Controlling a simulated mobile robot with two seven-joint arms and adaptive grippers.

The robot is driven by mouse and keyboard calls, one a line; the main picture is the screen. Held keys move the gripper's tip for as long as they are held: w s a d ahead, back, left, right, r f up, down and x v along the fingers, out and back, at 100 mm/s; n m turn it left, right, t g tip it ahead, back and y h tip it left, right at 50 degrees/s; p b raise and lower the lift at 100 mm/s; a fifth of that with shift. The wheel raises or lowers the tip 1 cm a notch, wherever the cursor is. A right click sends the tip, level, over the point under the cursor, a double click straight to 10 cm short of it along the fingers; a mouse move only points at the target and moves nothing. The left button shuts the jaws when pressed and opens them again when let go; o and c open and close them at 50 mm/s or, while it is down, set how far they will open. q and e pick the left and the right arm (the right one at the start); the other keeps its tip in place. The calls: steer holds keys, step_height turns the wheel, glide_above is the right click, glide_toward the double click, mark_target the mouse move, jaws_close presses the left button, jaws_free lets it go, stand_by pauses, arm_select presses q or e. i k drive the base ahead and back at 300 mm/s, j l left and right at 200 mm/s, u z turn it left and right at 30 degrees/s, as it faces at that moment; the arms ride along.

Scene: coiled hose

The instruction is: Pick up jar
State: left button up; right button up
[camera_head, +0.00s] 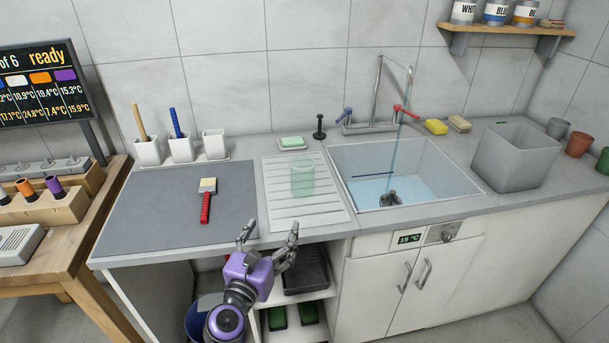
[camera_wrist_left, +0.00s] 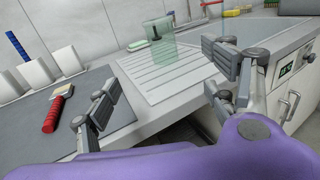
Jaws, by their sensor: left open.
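A clear greenish glass jar (camera_head: 303,181) stands upright on the white ribbed drainboard (camera_head: 283,215), left of the sink. It also shows in the left wrist view (camera_wrist_left: 160,40), beyond the fingers and roughly midway between them. My left gripper (camera_head: 268,236) is purple with grey fingers. It is open and empty, in front of the counter's edge and short of the jar. In the left wrist view its two fingers (camera_wrist_left: 165,84) are spread wide apart. My right gripper is not in view.
A red-handled brush (camera_head: 206,207) lies on the grey mat left of the drainboard. The sink (camera_head: 440,165) has running water to the right. A soap dish (camera_head: 292,144) and black stopper (camera_head: 320,127) stand behind the jar. White cups (camera_head: 181,149) stand at the back left.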

mark_target(302, 177)
steer(key=i+l, duration=0.2)
steer(key=i, duration=0.2)
steer(key=i+l, duration=0.25)
steer(key=i, duration=0.15)
